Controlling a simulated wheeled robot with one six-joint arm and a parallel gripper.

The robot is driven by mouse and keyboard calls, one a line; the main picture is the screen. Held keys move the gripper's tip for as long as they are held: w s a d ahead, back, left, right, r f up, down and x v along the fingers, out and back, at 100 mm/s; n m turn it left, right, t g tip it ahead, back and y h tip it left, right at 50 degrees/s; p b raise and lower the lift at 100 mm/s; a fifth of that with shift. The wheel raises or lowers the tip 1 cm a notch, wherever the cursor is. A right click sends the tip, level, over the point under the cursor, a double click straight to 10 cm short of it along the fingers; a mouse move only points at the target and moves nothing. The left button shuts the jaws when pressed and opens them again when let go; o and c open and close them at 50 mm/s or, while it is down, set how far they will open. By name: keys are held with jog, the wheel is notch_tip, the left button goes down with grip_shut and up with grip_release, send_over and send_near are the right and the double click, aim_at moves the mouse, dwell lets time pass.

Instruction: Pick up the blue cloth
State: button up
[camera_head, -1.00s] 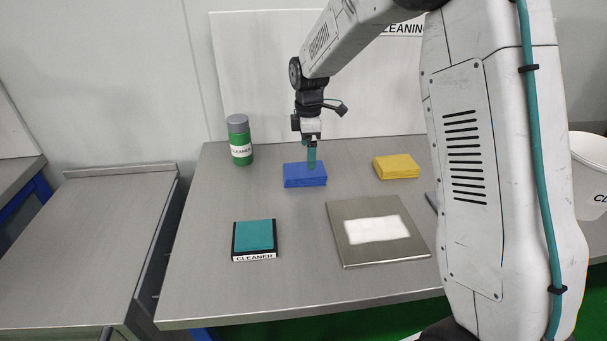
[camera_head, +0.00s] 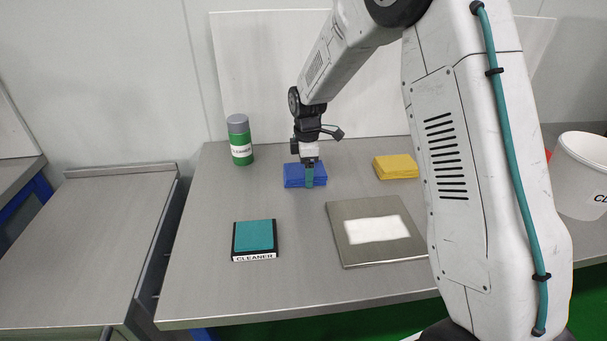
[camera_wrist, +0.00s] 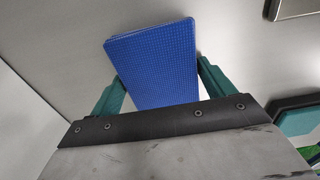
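The blue cloth (camera_head: 293,176) is a folded, flat block lying on the grey table, towards the back. My gripper (camera_head: 309,183) points down at it, with its teal fingers low at the cloth in the head view. In the wrist view the cloth (camera_wrist: 153,62) lies between the two teal fingers (camera_wrist: 160,88), one on each side. The cloth's lower end is hidden behind the gripper body in the wrist view.
A yellow cloth (camera_head: 396,167) lies to the right. A green cleaner bottle (camera_head: 240,140) stands at back left. In front are a teal pad on a black holder (camera_head: 254,258) and a metal plate with a white patch (camera_head: 376,229). A white bucket (camera_head: 582,176) stands far right.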

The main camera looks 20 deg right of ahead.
jog(key=shift+r, duration=0.45)
notch_tip(320, 180, up, 3)
jog(key=shift+s+f, duration=0.1)
jog(key=shift+s, duration=0.05)
jog(key=s+d, duration=0.1)
jog(key=s, duration=0.4)
jog(key=s+d+r, duration=0.1)
jog(key=s+d, duration=0.1)
jog(key=s, duration=0.3)
jog(key=s+d, duration=0.2)
jog(key=s, duration=0.3)
jog(key=shift+r, duration=0.15)
